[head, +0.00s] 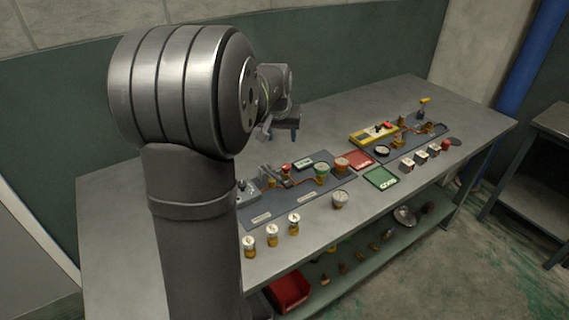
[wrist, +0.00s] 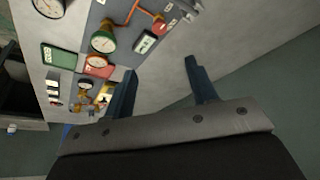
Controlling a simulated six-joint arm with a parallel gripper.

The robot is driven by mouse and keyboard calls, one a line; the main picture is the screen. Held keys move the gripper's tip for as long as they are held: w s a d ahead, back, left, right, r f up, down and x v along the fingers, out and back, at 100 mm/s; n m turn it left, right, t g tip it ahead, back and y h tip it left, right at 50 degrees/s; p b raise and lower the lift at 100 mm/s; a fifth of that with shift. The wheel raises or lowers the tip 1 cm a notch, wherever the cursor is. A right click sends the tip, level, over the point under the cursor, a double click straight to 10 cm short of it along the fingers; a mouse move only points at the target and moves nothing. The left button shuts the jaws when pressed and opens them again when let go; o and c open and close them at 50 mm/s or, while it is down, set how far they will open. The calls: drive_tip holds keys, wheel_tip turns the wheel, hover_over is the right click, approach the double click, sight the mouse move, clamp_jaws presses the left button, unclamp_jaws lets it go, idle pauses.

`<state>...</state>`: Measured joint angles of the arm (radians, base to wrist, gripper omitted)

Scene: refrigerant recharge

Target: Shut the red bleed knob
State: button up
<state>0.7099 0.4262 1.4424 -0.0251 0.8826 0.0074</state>
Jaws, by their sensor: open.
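A small red knob (head: 272,170) appears to sit at the end of a copper pipe on the near dark board (head: 262,213). A red part at the pipe's end also shows in the wrist view (wrist: 158,27). I cannot tell for sure that it is the bleed knob, nor whether it is open or shut. My gripper (head: 282,133) is raised above the back of the bench, apart from the board. In the wrist view its fingers (wrist: 161,66) are spread and empty, with only bare bench between them.
Gauges with green (head: 321,170) and orange (head: 341,163) rims stand near a small display (head: 303,163). Red (head: 358,159) and green (head: 381,178) mats lie to their right. Small jars (head: 272,237) line the front. A yellow tool (head: 372,135) lies farther right. The back of the bench is clear.

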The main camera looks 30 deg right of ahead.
drive_tip(key=m, duration=0.1)
approach(286, 166)
drive_tip(key=x, duration=0.8)
drive_tip(key=shift+f, duration=0.15)
drive_tip(key=shift+c, duration=0.4)
drive_tip(key=c, duration=0.9)
